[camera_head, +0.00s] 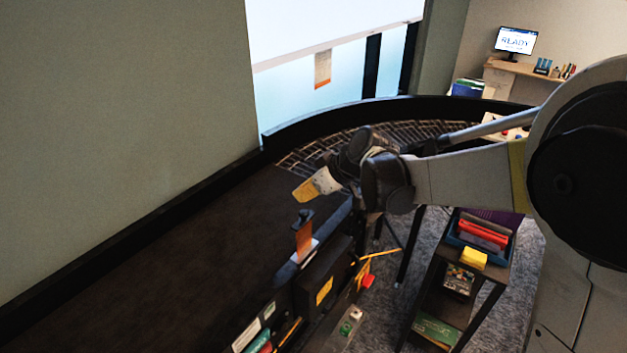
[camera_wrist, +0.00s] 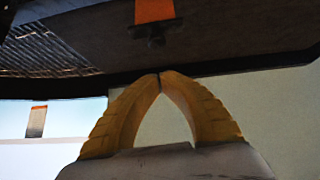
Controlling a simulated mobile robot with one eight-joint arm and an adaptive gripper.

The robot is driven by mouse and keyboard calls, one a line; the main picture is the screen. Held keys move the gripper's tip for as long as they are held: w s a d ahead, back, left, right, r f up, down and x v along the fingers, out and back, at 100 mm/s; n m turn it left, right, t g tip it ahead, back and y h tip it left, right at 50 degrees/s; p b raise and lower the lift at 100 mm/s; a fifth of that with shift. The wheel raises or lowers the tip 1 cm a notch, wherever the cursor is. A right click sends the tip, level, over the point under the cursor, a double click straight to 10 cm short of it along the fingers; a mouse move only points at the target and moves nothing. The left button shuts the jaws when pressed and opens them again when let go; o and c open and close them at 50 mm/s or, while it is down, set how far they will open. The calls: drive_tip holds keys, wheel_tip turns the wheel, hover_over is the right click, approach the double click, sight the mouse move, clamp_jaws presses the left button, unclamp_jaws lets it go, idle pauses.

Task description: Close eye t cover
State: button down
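I cannot surely identify the eye cover. A small upright orange piece (camera_head: 304,238) with a black top (camera_head: 303,217) stands at the conveyor's near rail; it may be part of the eye. An orange strip with a dark bracket (camera_wrist: 154,32) shows at the top of the wrist view, apart from my fingers. My gripper (camera_head: 306,189) has yellow fingers and hangs above the belt, just behind and above the orange piece in the head view. In the wrist view my gripper's (camera_wrist: 160,76) fingertips meet, with nothing visible between them.
The dark conveyor belt (camera_head: 190,250) runs along the wall and curves into rollers (camera_head: 310,152). A control box with a red button (camera_head: 368,281) sits on the near side. A dark shelf cart with a blue bin (camera_head: 457,238) stands to the right. A monitor (camera_head: 515,41) reads READY.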

sight(306, 236)
drive_tip(key=shift+d+f, duration=0.2)
drive_tip(key=shift+f, duration=1.7)
wheel_tip(306, 236, down, 12)
drive_tip(key=b, duration=1)
drive_tip(key=shift+f, duration=0.1)
drive_tip(key=shift+r, duration=0.2)
